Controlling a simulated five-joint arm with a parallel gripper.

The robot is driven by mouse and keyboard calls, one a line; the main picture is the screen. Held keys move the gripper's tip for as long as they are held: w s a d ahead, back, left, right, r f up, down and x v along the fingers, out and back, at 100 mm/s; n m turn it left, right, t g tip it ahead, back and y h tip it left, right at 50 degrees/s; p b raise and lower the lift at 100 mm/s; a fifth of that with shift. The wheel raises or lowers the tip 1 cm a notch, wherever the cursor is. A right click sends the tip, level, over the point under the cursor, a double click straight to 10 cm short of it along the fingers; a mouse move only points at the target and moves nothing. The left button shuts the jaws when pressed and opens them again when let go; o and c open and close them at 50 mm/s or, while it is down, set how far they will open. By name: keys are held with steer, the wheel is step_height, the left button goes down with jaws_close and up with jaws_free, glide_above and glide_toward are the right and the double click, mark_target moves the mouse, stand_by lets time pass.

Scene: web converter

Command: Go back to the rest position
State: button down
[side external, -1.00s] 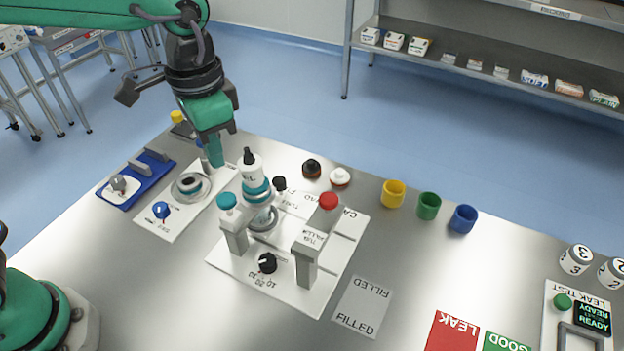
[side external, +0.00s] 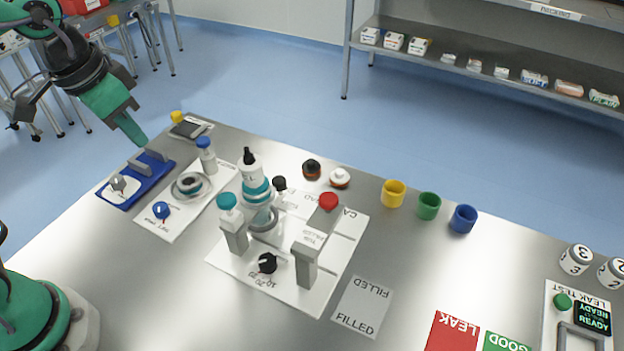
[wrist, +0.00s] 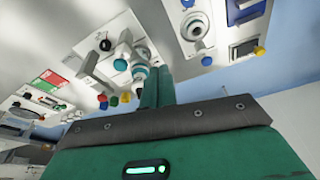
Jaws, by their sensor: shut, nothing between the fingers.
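My gripper (side external: 131,130) is at the upper left in the side external view, raised in the air beyond the blue tray at the table's left edge. Its green fingers are together with nothing between them. In the wrist view my gripper (wrist: 157,88) points toward the table, its fingers closed side by side. The rest position itself is not marked in either view.
Near my gripper are a blue tray (side external: 151,171), a blue-capped bottle (side external: 206,158) and a dark scale-like block (side external: 190,128). Yellow, green and blue cups (side external: 429,206) stand behind.

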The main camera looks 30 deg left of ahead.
steer(key=s+a+f+n+t, duration=0.1)
steer(key=s+a+n+t, duration=0.1)
steer(key=s+a, duration=0.3)
steer(key=shift+s+a+f+n+t+y, duration=0.2)
steer(key=shift+a+n+t+y, duration=0.15)
steer(key=shift+a, duration=0.6)
